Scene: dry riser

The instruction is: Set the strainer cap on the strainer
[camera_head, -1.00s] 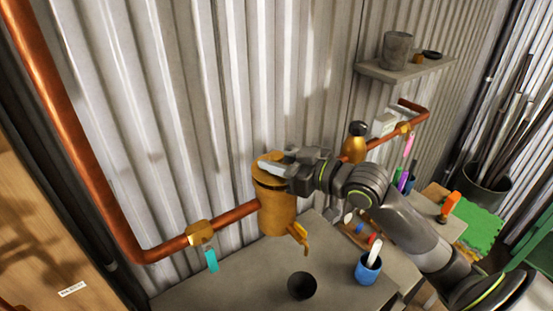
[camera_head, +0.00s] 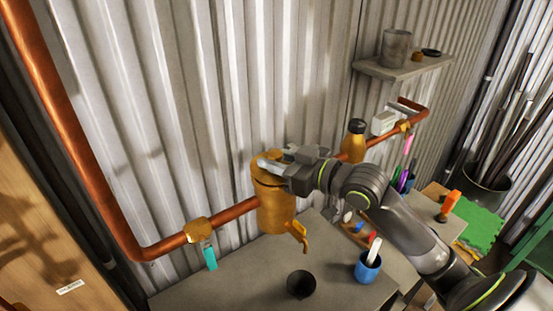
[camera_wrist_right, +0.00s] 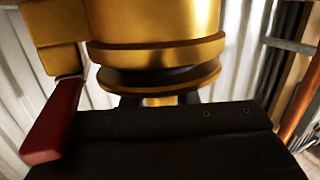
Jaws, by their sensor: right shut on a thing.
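The strainer (camera_head: 277,213) is an upright brass-coloured cylinder in the copper pipe line, with a tap-like spout low on its front. The strainer cap (camera_head: 265,178) is a brass disc at its top, partly hidden by my right gripper (camera_head: 272,164). That gripper reaches in from the right and is shut on the cap. In the right wrist view, the brass disc of the cap (camera_wrist_right: 160,82) lies close to the wider brass rim of the strainer (camera_wrist_right: 160,50), with a dark gap between them. I cannot tell whether they touch. My left gripper is not in view.
A teal-handled valve (camera_head: 201,233) sits on the pipe left of the strainer. A black cup (camera_head: 301,285) and a blue cup (camera_head: 367,267) with tools stand on the grey bench. A dark-topped brass fitting (camera_head: 354,141) is behind my right arm. A red lever-like part (camera_wrist_right: 54,123) is beside the gripper.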

